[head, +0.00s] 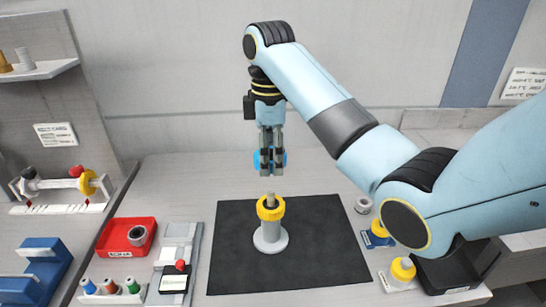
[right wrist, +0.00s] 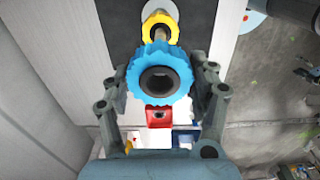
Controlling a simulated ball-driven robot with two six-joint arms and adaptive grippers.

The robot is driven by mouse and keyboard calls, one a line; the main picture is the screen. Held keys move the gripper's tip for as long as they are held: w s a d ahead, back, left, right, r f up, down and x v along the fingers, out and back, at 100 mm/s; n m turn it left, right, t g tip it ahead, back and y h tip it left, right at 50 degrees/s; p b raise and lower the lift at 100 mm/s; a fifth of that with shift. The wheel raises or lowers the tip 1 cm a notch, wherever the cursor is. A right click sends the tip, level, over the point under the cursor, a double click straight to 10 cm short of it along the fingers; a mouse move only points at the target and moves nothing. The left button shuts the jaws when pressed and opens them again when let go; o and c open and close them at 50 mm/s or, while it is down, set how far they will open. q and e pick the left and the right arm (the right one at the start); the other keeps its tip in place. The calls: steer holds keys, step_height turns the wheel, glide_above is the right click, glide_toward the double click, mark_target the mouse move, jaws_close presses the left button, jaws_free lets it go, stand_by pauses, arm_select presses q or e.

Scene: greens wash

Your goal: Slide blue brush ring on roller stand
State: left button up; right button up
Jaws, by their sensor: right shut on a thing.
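The blue brush ring (right wrist: 160,53) is a toothed ring with a dark hollow core. My right gripper (head: 271,160) is shut on it, a finger on each side in the right wrist view. In the head view parts of the ring (head: 282,159) show behind the fingers, above the stand and apart from it. The roller stand (head: 269,239) stands upright on the dark mat, with a light grey base and post, a yellow toothed ring (head: 264,213) around it and a peg tip on top. The yellow ring (right wrist: 150,22) also shows beyond the blue one in the right wrist view. My left gripper is out of view.
The dark mat (head: 325,270) is otherwise clear. A red tray (head: 108,246) with a grey ring and a rack of coloured spools (head: 112,298) stand left. A roller with a yellow ring (head: 88,182) rests at far left.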

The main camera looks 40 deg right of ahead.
mark_target(271, 191)
steer(key=shift+f, duration=0.5)
step_height(271, 191, down, 3)
steer(key=shift+r+b, duration=0.2)
steer(key=shift+b, duration=0.35)
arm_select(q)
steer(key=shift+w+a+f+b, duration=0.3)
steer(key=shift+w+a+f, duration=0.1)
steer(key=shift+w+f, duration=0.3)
arm_select(e)
steer(key=shift+f, duration=1.05)
arm_select(q)
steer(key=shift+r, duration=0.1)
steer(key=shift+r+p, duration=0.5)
steer(key=shift+p, duration=0.15)
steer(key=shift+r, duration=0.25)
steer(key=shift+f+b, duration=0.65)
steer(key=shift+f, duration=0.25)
arm_select(e)
steer(key=shift+f, duration=2.45)
